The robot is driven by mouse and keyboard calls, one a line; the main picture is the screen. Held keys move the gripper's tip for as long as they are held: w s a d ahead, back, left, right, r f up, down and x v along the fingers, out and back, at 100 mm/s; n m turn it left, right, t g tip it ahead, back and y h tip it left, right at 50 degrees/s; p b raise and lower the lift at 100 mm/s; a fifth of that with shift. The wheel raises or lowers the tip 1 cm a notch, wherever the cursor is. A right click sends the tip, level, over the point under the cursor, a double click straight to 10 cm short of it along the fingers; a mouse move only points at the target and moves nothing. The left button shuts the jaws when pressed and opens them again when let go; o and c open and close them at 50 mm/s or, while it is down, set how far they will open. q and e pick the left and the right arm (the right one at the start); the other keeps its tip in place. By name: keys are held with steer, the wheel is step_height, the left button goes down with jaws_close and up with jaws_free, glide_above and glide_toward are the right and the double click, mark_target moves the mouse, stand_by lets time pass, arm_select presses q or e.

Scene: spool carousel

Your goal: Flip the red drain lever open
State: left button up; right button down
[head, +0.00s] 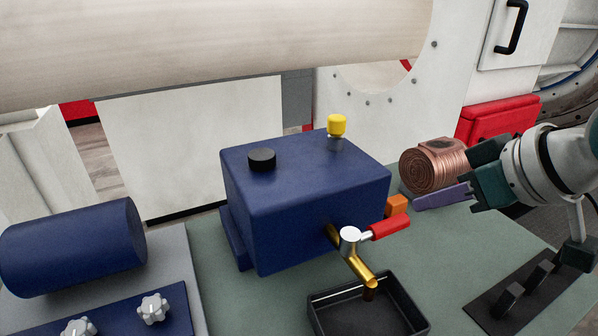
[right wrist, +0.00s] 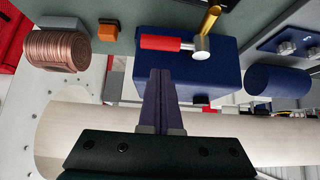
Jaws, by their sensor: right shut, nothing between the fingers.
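The red drain lever (head: 390,229) sticks out to the right from the silver hub of a brass drain tap (head: 360,268) on the front of a blue box (head: 305,215). Its handle lies roughly level. My right gripper (head: 418,203) is to the right of the lever, apart from it, with its purple fingers shut and empty. In the right wrist view the shut fingers (right wrist: 160,75) point toward the red lever (right wrist: 165,43), with a gap that I cannot measure. My left gripper is not in view.
A black tray (head: 325,300) stands below the tap spout. An orange block (head: 397,204) sits just behind the lever. A copper coil (head: 434,166) lies behind my right gripper. A black switch panel (head: 510,300) is at the right. A blue cylinder (head: 75,245) lies at the left.

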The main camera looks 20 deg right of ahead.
mark_target(380, 230)
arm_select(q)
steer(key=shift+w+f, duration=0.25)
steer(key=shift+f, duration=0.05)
arm_select(e)
steer(key=shift+w+d+f, duration=0.1)
steer(key=shift+w+d, duration=0.1)
steer(key=shift+w, duration=0.15)
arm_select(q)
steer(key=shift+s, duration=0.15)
arm_select(e)
steer(key=shift+s, duration=0.1)
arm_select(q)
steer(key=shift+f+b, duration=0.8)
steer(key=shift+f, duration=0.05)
arm_select(e)
steer(key=x, duration=1)
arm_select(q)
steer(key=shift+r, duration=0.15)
